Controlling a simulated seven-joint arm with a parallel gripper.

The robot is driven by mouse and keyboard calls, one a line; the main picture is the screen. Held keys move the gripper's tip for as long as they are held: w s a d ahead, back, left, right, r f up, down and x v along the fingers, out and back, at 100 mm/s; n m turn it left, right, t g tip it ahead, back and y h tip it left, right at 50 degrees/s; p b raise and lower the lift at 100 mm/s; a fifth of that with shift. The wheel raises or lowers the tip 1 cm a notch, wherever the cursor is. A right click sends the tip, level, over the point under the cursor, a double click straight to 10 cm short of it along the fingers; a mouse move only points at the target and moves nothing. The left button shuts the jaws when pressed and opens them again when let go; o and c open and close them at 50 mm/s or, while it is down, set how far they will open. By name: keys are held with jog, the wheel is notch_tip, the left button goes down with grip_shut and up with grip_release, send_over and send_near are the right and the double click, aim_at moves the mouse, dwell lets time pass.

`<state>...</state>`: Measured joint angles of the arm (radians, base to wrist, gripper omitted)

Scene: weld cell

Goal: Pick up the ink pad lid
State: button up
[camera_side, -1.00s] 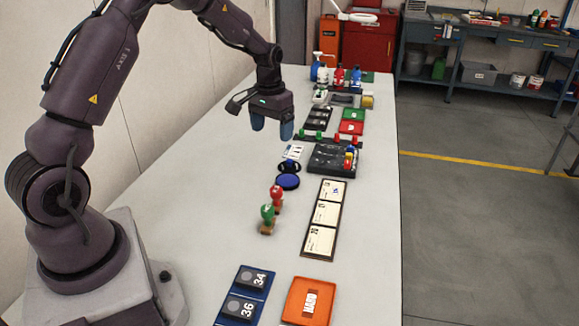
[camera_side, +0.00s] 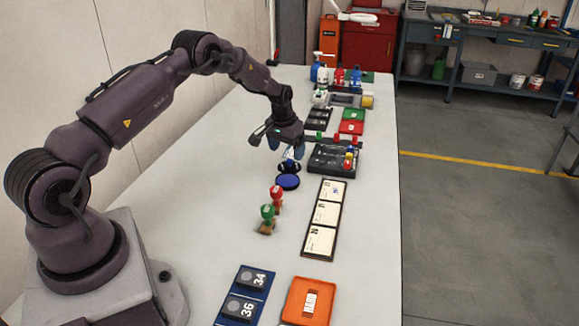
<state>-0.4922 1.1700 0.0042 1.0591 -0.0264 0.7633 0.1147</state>
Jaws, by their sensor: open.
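A round ink pad with a blue top (camera_side: 288,182) lies on the grey table. Just behind it, touching or nearly so in this view, is a dark round piece with a raised blue middle (camera_side: 291,167), which looks like the ink pad lid. The exact height gap cannot be told. My gripper partly hides a white card behind.
A red-handled stamp (camera_side: 276,197) and a green-handled stamp (camera_side: 267,218) stand in front. A black tray (camera_side: 334,160) with small coloured items is right of my gripper. A frame with several cards (camera_side: 324,216) lies at right. The table's left side is clear.

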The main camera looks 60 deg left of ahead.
aim_at(289, 161)
jog(key=f, duration=0.3)
jog(key=w+f, duration=0.1)
jog(key=f, duration=0.1)
jog(key=shift+a, duration=0.25)
jog(key=shift+c, duration=0.4)
grip_shut()
